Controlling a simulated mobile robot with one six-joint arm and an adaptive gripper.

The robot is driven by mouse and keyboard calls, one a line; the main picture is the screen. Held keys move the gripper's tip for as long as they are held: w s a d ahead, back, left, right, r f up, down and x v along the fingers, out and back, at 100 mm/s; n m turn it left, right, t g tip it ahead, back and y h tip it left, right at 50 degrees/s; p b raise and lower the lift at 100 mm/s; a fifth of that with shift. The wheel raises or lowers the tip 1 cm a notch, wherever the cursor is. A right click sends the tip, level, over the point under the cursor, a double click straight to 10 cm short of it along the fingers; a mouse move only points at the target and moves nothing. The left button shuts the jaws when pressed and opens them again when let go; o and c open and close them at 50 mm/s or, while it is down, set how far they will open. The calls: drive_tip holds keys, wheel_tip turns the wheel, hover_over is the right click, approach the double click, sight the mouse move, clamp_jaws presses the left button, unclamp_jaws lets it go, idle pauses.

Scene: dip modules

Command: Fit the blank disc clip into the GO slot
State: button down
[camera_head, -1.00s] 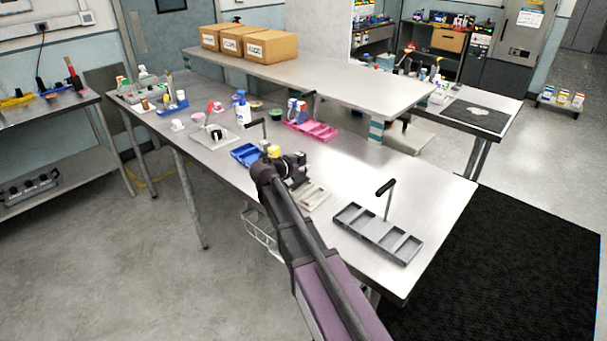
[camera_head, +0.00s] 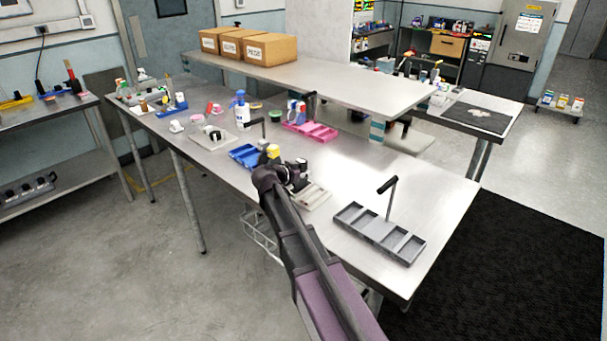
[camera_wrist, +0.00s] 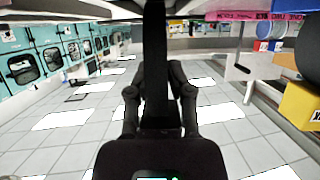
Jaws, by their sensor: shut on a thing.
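My gripper (camera_head: 298,174) is over the front middle of the long steel table, close to a small beige slotted plate (camera_head: 313,196). In the wrist view its two dark fingers (camera_wrist: 159,98) close around a long dark bar (camera_wrist: 155,50); I cannot tell for certain whether this is the blank disc clip. Another pale plate (camera_head: 203,143) with a black round part stands farther left. I cannot read a GO mark on either plate, and the arm partly hides the area under the gripper.
A blue tray (camera_head: 240,155), a yellow block (camera_head: 273,151) and a pink tray (camera_head: 320,135) lie beyond the gripper. A grey compartment tray (camera_head: 350,218) with an upright handle stands to the right. Bare tabletop lies between the pink and grey trays.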

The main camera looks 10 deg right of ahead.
drive_tip(key=shift+f, duration=0.15)
drive_tip(key=c, duration=0.5)
unclamp_jaws()
drive_tip(key=shift+r, duration=0.25)
drive_tip(key=p+v, duration=0.4)
drive_tip(key=v, duration=0.8)
drive_tip(key=shift+p, duration=0.35)
